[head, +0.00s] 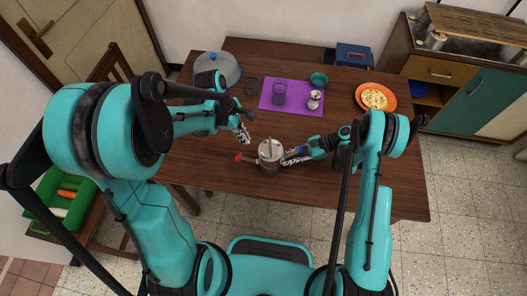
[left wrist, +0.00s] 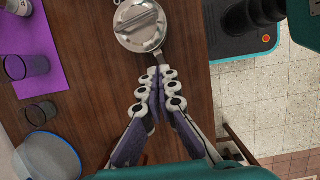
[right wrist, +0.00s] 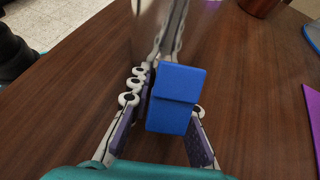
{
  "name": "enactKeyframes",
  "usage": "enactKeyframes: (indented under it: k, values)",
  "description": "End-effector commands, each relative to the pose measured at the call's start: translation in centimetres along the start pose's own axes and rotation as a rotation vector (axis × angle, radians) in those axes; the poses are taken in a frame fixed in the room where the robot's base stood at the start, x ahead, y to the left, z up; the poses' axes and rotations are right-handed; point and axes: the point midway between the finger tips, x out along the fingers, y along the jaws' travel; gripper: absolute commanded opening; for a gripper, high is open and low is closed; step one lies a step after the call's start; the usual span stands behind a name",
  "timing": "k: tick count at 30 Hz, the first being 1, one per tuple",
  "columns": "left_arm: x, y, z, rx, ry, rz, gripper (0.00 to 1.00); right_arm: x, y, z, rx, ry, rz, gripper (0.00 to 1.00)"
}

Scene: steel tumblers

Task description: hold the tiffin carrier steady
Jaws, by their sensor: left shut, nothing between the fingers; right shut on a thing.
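The steel tiffin carrier (head: 270,152) stands upright near the front edge of the table, with a bar handle across its lid. The carrier also shows ahead of the fingertips in the left wrist view (left wrist: 141,25). My right gripper (head: 287,158) is at its right side, shut on a blue grip (right wrist: 176,98); the carrier's shiny wall (right wrist: 150,22) is just beyond. My left gripper (head: 246,138) is shut and empty, up and left of the carrier in the head view. Its fingertips (left wrist: 160,72) are together.
A domed cover (head: 217,70) stands back left, an orange plate (head: 375,97) of food back right. The table's right front is clear.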

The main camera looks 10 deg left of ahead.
Motion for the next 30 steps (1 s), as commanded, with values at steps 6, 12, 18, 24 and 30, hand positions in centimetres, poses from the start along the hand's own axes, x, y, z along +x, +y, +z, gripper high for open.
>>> enactKeyframes:
  k: [6,12,18,24,30]
  values:
    - [0.1,0.1,0.5,0.0,0.0,0.0,0.0,0.0,0.0,0.0,0.0,0.001,0.0,0.0]
    - [0.1,0.3,1.0,0.0,0.0,0.0,0.0,0.0,0.0,0.0,0.0,0.001,0.0,0.0]
    - [0.2,0.4,1.5,0.001,0.0,0.0,0.0,0.0,0.0,0.0,0.0,0.001,0.0,0.0]
    - [0.2,0.6,2.0,0.0,0.0,0.0,0.0,0.0,0.0,0.0,0.0,0.001,0.0,0.0]
    - [0.3,0.7,2.4,0.0,0.0,0.0,0.0,0.0,0.0,0.0,0.0,0.001,0.0,0.0]
